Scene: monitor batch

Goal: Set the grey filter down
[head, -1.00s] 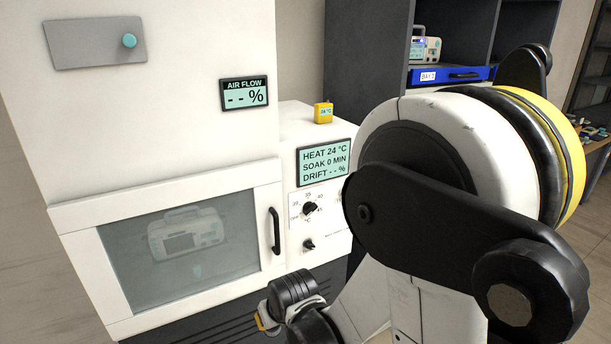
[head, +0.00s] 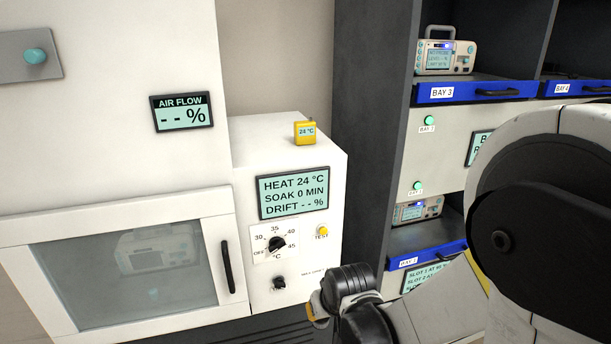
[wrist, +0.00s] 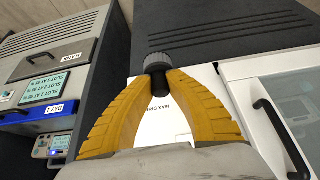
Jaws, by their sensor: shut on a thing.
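The grey filter (wrist: 156,62) shows in the wrist view as a ribbed grey round top over a short black part. My gripper (wrist: 157,80) is shut on it, with its two yellow fingertips at the black part. In the head view my gripper (head: 319,308) is low, in front of the white oven's lower right side. Only a bit of yellow finger shows there, and the filter cannot be made out. I cannot see the filter resting on any surface.
The white oven (head: 240,280) has a shut glass door with a black handle (head: 227,267); a device is dimly seen inside. A small yellow 24 °C block (head: 304,133) stands on its top ledge. A dark rack with blue-fronted bays (head: 475,92) holds devices on the right.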

